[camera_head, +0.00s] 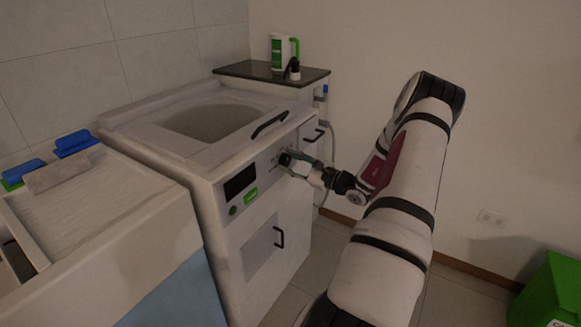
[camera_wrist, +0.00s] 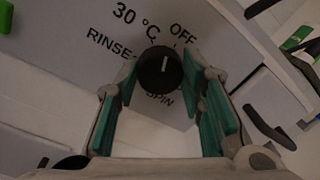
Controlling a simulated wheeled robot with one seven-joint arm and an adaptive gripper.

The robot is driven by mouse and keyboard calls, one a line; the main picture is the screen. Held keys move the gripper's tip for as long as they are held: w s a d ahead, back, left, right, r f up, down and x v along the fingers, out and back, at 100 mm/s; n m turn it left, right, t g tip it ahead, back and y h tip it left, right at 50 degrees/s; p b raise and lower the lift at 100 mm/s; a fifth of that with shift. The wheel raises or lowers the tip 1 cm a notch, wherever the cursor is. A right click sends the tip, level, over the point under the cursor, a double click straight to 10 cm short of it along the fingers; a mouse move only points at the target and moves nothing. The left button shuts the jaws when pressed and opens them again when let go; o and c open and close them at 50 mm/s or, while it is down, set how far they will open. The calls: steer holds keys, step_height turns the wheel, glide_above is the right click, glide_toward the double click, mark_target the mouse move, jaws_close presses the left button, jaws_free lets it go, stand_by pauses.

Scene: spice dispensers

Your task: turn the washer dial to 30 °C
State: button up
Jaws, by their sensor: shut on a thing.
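The washer (camera_head: 262,210) is a white top-loading machine with a sloped front panel. Its dial (camera_wrist: 157,73) is a round black knob with a white pointer line, seen in the wrist view. The labels 30 °C (camera_wrist: 136,20), OFF, RINSE and SPIN are printed around it. The pointer line points up and slightly right, toward the side where 30 °C and OFF stand; I cannot tell exactly which mark it meets. My gripper (camera_head: 292,162) is at the panel, its teal-padded fingers (camera_wrist: 160,82) on either side of the dial, shut on it. In the head view it mostly hides the dial.
A dark display (camera_head: 240,181) and green buttons are on the panel, left of the dial. A black lid handle (camera_head: 269,124) lies above. A dark-topped stand (camera_head: 262,72) with a green-and-white bottle (camera_head: 278,52) is behind. A sink counter (camera_head: 100,215) is left; a green bin (camera_head: 548,292) is right.

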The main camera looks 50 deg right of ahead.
steer(key=n+b, duration=0.4)
steer(key=n, duration=0.1)
steer(key=shift+f, duration=0.2)
steer(key=shift+n, duration=0.4)
steer(key=o, duration=1.2)
steer(key=shift+r, duration=0.1)
steer(key=shift+c, duration=0.2)
steer(key=s, duration=1.2)
steer(key=shift+d+f, duration=0.2)
steer(key=shift+f, duration=0.1)
